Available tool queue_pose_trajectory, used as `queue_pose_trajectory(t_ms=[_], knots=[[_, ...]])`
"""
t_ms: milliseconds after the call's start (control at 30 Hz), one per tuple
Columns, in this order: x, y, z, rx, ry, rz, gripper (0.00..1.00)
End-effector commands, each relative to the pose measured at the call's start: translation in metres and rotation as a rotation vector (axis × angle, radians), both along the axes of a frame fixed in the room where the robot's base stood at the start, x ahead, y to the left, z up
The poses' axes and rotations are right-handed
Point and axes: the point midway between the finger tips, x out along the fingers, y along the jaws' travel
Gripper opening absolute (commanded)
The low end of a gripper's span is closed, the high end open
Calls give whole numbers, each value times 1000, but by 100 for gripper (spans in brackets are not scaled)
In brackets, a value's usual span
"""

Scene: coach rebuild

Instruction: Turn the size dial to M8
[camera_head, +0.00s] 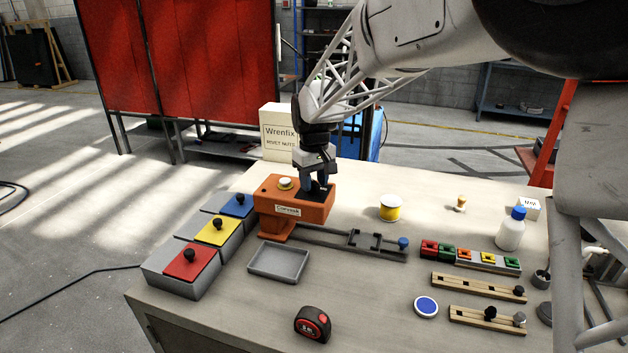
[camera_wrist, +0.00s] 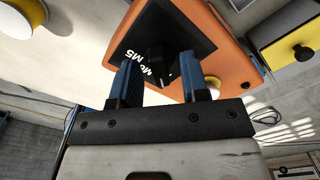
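The orange machine (camera_head: 290,208) stands at the back left of the table. Its black dial plate (camera_wrist: 180,28) carries white size marks; M5 is readable in the wrist view and others are partly hidden. A dark dial knob (camera_wrist: 158,55) sits on this plate. My gripper (camera_head: 318,187) is low over the machine's right end, pointing down. In the wrist view, my gripper's blue fingers (camera_wrist: 158,72) are apart on either side of the knob, with gaps visible. I cannot tell which mark the dial points to. In the head view my fingers largely hide the knob.
Lidded bins (camera_head: 215,235) stand left, a grey tray (camera_head: 279,262) in front. A rail (camera_head: 340,240) runs right from the machine. A yellow spool (camera_head: 390,208) stands right; a Wrenfix box (camera_head: 278,133) is behind.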

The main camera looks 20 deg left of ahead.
Motion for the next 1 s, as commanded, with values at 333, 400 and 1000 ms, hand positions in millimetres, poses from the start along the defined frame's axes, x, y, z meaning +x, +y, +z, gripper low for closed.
queue_pose_trajectory(t_ms=[333, 400, 1000], knots=[[0, 0, 7, 1, -1, 0, 42], [0, 0, 12, 1, -2, 0, 42], [0, 0, 75, 1, -1, 0, 42]])
